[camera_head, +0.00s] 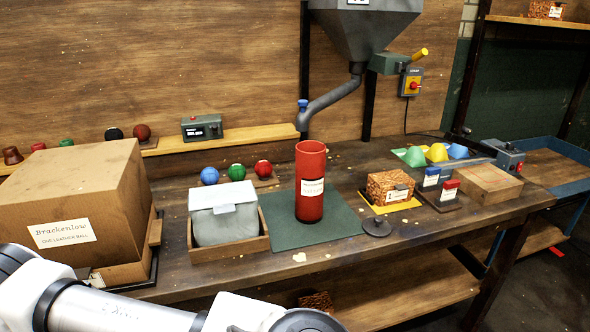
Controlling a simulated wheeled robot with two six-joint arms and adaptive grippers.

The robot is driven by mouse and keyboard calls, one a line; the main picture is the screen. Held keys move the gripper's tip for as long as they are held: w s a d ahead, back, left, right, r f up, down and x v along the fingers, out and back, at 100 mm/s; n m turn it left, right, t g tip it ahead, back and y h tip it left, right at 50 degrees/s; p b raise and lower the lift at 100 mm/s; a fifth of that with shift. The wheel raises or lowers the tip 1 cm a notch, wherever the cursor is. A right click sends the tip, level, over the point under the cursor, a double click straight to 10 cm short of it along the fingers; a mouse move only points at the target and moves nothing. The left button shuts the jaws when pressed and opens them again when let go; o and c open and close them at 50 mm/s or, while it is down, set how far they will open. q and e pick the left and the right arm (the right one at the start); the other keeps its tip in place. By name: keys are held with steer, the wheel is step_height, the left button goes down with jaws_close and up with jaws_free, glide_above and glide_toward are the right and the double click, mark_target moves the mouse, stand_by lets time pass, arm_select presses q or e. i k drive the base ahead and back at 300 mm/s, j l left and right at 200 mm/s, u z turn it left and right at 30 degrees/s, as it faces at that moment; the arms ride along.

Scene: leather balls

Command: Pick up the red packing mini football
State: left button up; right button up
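A small red ball (263,168) sits at the right end of a row of three on a low wooden holder on the bench, and I take it for the red packing mini football. A green ball (237,172) and a blue ball (209,175) sit to its left. The red ball is behind and left of a tall red cylinder (310,206), clear of it in the picture. Links of my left arm cross the bottom left, in front of the bench. Neither of my grippers shows in this view.
A large cardboard box (75,190) fills the bench's left side. A wooden tray (231,248) with a grey-white block stands in front of the balls. A hopper (362,25) with a bent spout hangs above the red cylinder. Small blocks (390,187) stand at right.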

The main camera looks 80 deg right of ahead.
mark_target(263, 168)
steer(key=z, duration=2.35)
